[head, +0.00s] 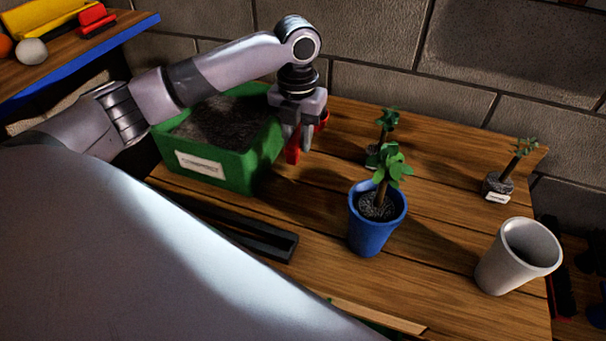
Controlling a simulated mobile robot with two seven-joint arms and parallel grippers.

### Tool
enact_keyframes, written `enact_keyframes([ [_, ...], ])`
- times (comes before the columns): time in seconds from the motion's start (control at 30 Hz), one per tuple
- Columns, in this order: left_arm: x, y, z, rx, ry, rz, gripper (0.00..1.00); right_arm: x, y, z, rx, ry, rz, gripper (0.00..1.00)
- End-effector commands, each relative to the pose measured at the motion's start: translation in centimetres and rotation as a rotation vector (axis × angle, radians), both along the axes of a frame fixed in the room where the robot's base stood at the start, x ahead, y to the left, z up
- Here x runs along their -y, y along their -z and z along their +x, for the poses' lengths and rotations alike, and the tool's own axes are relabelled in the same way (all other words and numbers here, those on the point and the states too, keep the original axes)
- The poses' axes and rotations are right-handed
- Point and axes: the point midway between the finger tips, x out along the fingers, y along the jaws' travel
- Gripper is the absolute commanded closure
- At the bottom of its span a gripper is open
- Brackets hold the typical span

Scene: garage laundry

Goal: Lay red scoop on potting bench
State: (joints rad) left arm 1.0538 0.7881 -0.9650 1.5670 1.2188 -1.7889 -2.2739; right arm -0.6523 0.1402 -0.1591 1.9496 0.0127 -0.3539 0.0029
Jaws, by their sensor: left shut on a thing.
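The wooden potting bench (440,217) fills the middle of the head view. My left gripper (297,140) points down above the bench, just right of the green compost box (208,180). It is shut on the red scoop (293,153), which is partly hidden by the fingers. Red parts show below the fingers and at their right. I cannot tell whether the scoop touches the bench top. My right gripper is not in view.
A blue pot (370,236) with a seedling stands at the middle, with another plant (386,125) behind it. A labelled seedling plug (497,186) and an empty white pot (516,257) stand at the right. A black tray (270,241) lies at the front. Bare wood lies between them.

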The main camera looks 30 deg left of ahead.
Motion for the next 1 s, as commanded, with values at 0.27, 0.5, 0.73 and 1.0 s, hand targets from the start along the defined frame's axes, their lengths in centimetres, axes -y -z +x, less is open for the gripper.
enact_keyframes([
  [0.27, 0.0, 5.9, 0.0, -0.002, 0.000, 0.000, 1.00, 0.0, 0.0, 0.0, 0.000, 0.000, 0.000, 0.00],
  [0.5, 0.0, 7.6, 0.0, -0.001, -0.001, -0.001, 1.00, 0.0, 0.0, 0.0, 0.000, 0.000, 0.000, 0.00],
  [0.73, 0.0, 10.8, 0.0, -0.001, 0.000, -0.001, 1.00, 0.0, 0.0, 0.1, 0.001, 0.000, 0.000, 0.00],
  [1.0, 0.0, 11.0, 0.0, 0.001, 0.000, -0.001, 1.00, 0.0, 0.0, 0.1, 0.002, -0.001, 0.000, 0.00],
])
